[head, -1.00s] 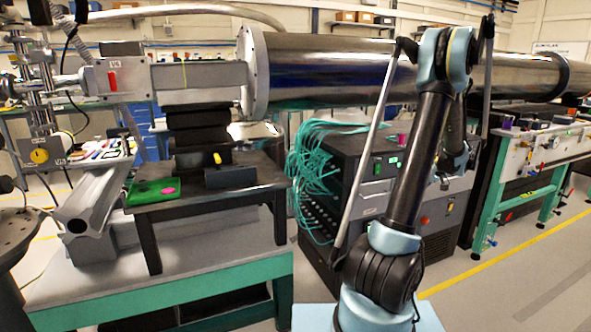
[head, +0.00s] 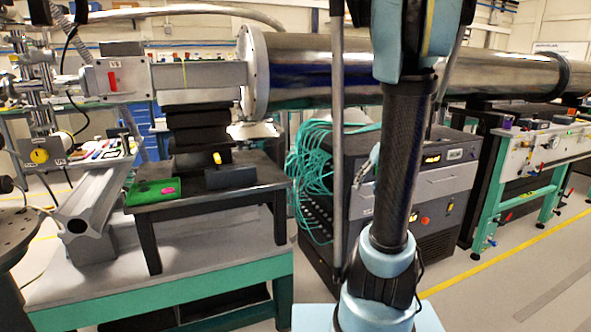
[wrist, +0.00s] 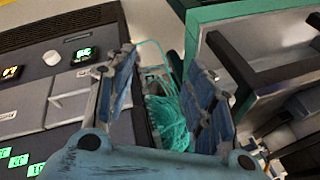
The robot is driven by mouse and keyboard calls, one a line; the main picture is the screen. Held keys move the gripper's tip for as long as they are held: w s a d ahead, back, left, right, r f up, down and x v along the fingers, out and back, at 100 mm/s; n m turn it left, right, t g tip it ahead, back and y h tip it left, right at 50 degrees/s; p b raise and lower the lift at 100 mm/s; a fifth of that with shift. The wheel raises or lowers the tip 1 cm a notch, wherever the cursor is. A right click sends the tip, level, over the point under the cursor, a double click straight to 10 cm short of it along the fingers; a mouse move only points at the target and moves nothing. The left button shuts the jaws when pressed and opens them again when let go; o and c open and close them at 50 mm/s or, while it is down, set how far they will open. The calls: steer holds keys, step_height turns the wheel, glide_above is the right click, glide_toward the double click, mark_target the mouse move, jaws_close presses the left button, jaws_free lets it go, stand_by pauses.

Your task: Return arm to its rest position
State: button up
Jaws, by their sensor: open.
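My gripper (wrist: 165,88) shows in the wrist view with its two fingers spread apart and nothing between them. Green cables and part of the dark rack lie beyond the fingers. In the head view my arm stands upright right of centre, its upper part cut off by the top edge. A small grey piece beside the arm link, in front of the rack, may be part of my gripper; the rest is hidden behind the arm.
The dark electronics rack (head: 452,200) stands behind my arm, with green cables (head: 313,165) at its left. A long metal beam pipe (head: 310,75) runs above. A black stand (head: 215,195) with a green mat (head: 140,193) is at left. Floor at right is clear.

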steer(key=s+a+f+h, duration=0.1)
steer(key=s+a+f, duration=0.1)
steer(key=s, duration=0.5)
steer(key=s+a+f+h, duration=0.1)
steer(key=s+a+f, duration=0.1)
steer(key=s, duration=0.6)
steer(key=s+a+f+h, duration=0.1)
steer(key=s+f, duration=0.3)
steer(key=s, duration=0.4)
steer(key=shift+a+g+h, duration=0.3)
steer(key=shift+a+h, duration=0.1)
steer(key=shift+a, duration=0.45)
steer(key=shift+w+f, duration=0.25)
steer(key=shift+w, duration=0.2)
steer(key=c, duration=0.4)
steer(key=shift+d, duration=0.1)
